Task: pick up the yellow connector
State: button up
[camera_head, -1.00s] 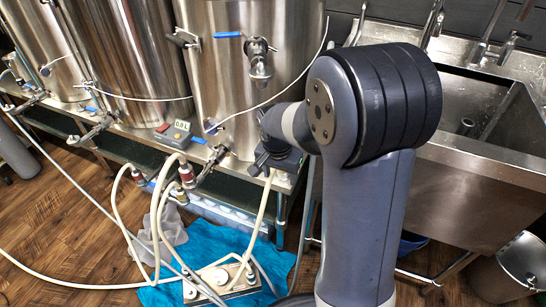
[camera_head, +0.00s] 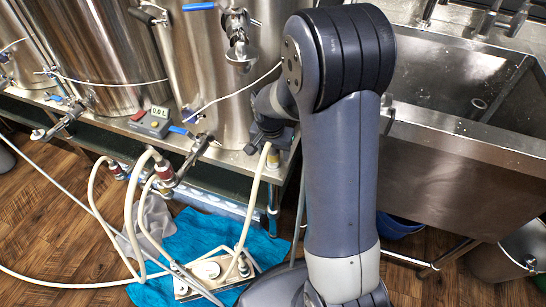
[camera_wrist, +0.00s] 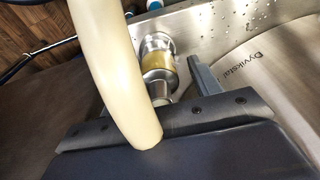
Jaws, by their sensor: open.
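The yellow connector (camera_wrist: 158,66) is a metal fitting with a yellow band, on the end of a cream hose (camera_wrist: 112,65). In the wrist view it lies just ahead of my open gripper (camera_wrist: 170,84), with one finger to its right. The hose crosses in front and hides the other side of the gripper. I cannot tell whether the fingers touch the connector. In the head view my gripper (camera_head: 264,138) is beside the front tank, above the connector (camera_head: 273,157), which is small and partly hidden.
Steel tanks (camera_head: 200,75) stand on a metal stand behind the gripper. Red-banded hose fittings (camera_head: 164,171) and a small readout box (camera_head: 150,122) are to the left. Hoses loop down to a pump (camera_head: 208,271) on a blue cloth (camera_head: 195,238). A steel sink (camera_head: 440,165) is at right.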

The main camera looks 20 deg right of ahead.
jog(key=c, duration=1.1)
jog(key=shift+r, duration=0.15)
jog(key=shift+c, duration=0.2)
jog(key=shift+s+r+p, duration=0.2)
jog(key=shift+r+p, duration=0.25)
jog(key=shift+r, duration=0.05)
notch_tip(320, 180, up, 7)
jog(key=shift+f+p, duration=0.1)
jog(key=shift+p, duration=1.1)
jog(key=s+d+f+p, duration=0.1)
jog(key=s+d, duration=0.2)
jog(key=s, duration=1.6)
jog(key=shift+s, duration=0.2)
jog(key=shift+r+p, duration=0.15)
jog(key=shift+p, duration=0.15)
jog(key=shift+r+p, duration=1.95)
jog(key=shift+r, duration=0.15)
